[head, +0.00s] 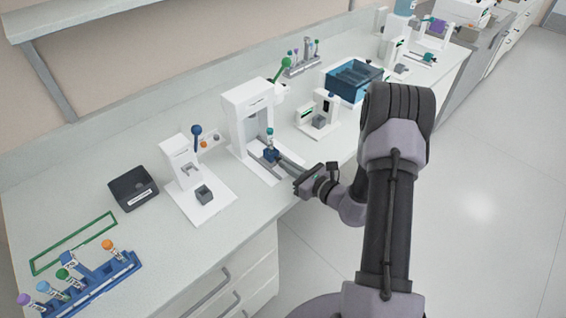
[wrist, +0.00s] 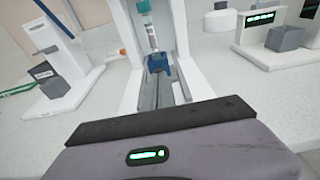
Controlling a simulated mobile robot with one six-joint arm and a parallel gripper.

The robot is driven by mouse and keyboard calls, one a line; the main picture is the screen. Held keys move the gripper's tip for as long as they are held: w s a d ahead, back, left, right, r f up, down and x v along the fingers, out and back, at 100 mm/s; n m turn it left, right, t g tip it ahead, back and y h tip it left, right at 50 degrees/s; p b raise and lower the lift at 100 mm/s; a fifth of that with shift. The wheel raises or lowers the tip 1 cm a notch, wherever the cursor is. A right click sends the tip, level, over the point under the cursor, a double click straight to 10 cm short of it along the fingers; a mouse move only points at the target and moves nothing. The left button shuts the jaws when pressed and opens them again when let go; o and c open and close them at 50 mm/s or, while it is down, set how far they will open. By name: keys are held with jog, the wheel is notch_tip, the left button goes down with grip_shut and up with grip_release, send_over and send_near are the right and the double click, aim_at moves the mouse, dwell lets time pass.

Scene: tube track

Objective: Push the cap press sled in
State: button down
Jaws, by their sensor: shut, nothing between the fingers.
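The cap press (head: 240,100) is a white arch-shaped frame on the bench with a lever ending in a green knob. Its sled is a small blue holder (head: 271,155) on a grey rail in front of the arch. A tube with a teal cap (head: 270,133) stands upright in it. In the wrist view the sled (wrist: 159,64) and tube (wrist: 151,37) are straight ahead on the rail between the white posts. My gripper (head: 299,188) is shut and empty near the front end of the rail, apart from the sled. It fills the bottom of the wrist view (wrist: 160,122).
A white device with a blue-knobbed lever (head: 182,160) stands left of the press, and a white device with a grey block (head: 319,115) stands right. A blue bin (head: 352,80) is farther right. A blue rack with capped tubes (head: 95,285) lies at the lower left.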

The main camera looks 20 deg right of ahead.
aim_at(275, 155)
jog(key=shift+r+x, duration=0.2)
jog(key=shift+x, duration=1.1)
jog(key=shift+r+x, duration=0.2)
jog(key=shift+x, duration=1.05)
jog(key=shift+r+x, duration=0.2)
jog(key=shift+x, duration=1.1)
jog(key=v, duration=0.7)
